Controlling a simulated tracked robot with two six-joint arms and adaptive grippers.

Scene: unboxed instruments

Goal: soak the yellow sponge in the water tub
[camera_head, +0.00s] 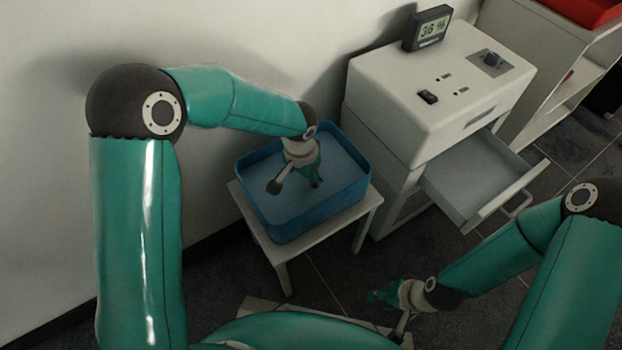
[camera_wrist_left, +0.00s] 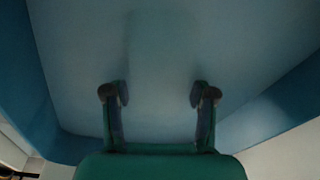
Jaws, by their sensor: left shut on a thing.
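The blue water tub (camera_head: 318,222) stands on a small white table, with pale blue water inside. My left gripper (camera_head: 316,183) reaches down into the tub from above, its fingertips at or below the water surface. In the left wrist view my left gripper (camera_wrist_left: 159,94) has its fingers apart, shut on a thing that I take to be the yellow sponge. No yellow shows in either view, so the sponge is hidden. The tub wall (camera_wrist_left: 55,75) shows around the fingers. My right gripper (camera_head: 383,296) hangs low, away from the tub; its jaw opening is unclear.
The white table (camera_head: 371,212) carries the tub close to the wall. A white cabinet (camera_head: 405,140) with an open drawer (camera_head: 468,195) stands right of it, with a display (camera_head: 428,28) reading 36 % on top. A shelf with a red bin (camera_head: 585,10) is at the far right.

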